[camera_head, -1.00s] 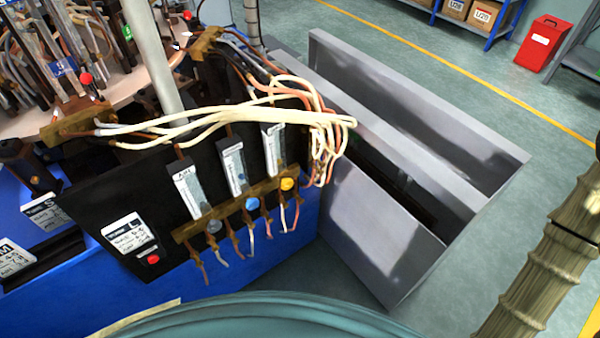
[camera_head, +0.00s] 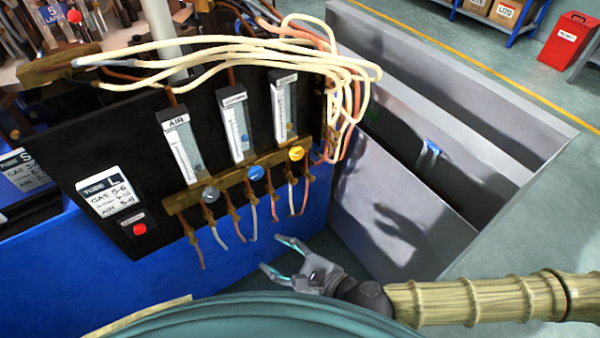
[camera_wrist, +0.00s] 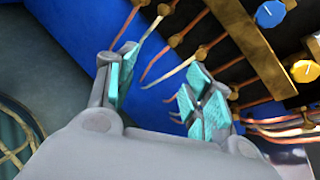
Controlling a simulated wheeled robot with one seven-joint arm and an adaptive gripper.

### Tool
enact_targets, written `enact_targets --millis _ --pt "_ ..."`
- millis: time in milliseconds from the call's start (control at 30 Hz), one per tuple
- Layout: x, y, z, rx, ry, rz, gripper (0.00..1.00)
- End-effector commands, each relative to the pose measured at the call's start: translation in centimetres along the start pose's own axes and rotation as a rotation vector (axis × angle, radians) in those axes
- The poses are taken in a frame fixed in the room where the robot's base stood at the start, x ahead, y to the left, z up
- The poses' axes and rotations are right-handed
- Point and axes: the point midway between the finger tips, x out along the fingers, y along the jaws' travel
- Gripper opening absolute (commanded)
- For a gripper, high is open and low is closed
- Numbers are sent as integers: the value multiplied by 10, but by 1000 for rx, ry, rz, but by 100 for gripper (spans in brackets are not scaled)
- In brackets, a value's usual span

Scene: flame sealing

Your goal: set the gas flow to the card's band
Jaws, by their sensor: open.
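The card (camera_head: 115,196) on the black panel's left reads "TUBE L", with a gas line that looks like 5-6; its smaller lines are hard to read. Three flow tubes stand on the panel; the left is labelled AIR (camera_head: 183,148), the right seems to read GAS (camera_head: 284,108). Below them on the brass bar are a grey knob (camera_head: 211,194), a blue knob (camera_head: 256,173) and a yellow knob (camera_head: 296,153). The float levels are too small to read. My gripper (camera_head: 270,252) is open and empty, below the knobs. The wrist view shows the yellow knob (camera_wrist: 305,71) beyond its right finger.
Copper and white hoses (camera_head: 247,218) hang below the bar, close to my fingers. Cream hoses (camera_head: 240,46) loop over the panel top to its right side. A grey open bin (camera_head: 390,205) stands right of the panel. A red button (camera_head: 139,228) sits under the card.

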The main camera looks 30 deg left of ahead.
Motion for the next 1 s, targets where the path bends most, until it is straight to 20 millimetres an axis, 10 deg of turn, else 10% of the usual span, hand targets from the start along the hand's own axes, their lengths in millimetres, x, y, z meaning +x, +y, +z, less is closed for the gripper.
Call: enact_targets --millis 400,667,1000 --pt "-33 -151 29 380 -255 -328 52" --pt "-46 -178 33 438 -301 -378 52" --pt "-14 -192 41 438 -302 -376 52"
